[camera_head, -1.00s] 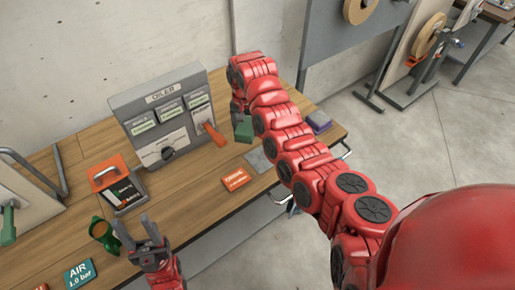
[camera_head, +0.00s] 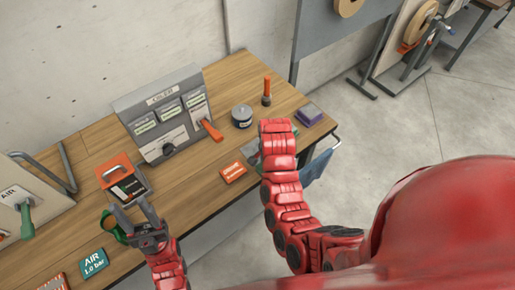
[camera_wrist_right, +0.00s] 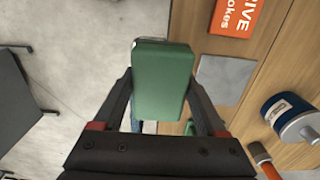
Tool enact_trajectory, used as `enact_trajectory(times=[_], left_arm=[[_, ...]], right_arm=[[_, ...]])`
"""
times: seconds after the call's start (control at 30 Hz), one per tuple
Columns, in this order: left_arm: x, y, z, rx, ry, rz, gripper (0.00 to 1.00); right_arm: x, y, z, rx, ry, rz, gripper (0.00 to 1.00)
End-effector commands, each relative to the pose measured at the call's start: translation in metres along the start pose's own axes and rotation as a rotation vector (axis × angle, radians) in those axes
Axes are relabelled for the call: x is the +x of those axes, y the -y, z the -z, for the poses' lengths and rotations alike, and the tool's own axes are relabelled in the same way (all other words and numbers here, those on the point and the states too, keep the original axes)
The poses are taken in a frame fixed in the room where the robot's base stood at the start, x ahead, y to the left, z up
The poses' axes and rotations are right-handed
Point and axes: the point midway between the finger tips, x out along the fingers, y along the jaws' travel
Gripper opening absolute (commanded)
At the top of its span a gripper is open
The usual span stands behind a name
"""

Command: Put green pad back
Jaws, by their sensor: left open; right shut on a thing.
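The green pad (camera_wrist_right: 163,80) is a block held between the fingers of my right gripper (camera_wrist_right: 163,108) in the right wrist view. That gripper is shut on it, above the table's front edge, with floor behind part of it. In the head view my right arm hides most of the gripper and pad. A grey square plate (camera_wrist_right: 222,78) lies flat on the table beside the pad in the wrist view. My left gripper (camera_head: 135,213) is open at the table's front left, close to a green cup-like thing (camera_head: 112,230); I cannot tell whether they touch.
A purple pad (camera_head: 309,113) lies at the table's right end. A tin (camera_head: 242,117) and an orange-handled tool (camera_head: 267,90) stand behind my right arm. The oiler box (camera_head: 165,112) with its orange lever and an orange card (camera_head: 232,172) are left of it.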

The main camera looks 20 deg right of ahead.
Motion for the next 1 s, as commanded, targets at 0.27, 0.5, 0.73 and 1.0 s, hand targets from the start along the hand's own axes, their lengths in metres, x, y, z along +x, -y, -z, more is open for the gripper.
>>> enact_trajectory(times=[0.27, 0.5, 0.73, 1.0], left_arm=[[-0.058, -0.003, -0.01, 0.0, 0.0, 0.0, 0.5], [-0.098, -0.005, -0.017, 0.0, 0.001, 0.0, 0.5], [-0.093, -0.005, -0.016, 0.0, 0.0, 0.0, 0.5], [-0.085, -0.004, -0.015, 0.0, 0.0, 0.0, 0.5]], right_arm=[[0.016, 0.06, 0.02, -0.004, -0.004, 0.001, 0.0], [0.015, 0.099, 0.032, -0.002, 0.0, -0.001, 0.0], [0.012, 0.115, 0.036, -0.002, 0.0, 0.0, 0.0], [0.016, 0.118, 0.038, -0.001, 0.004, -0.006, 0.0]])
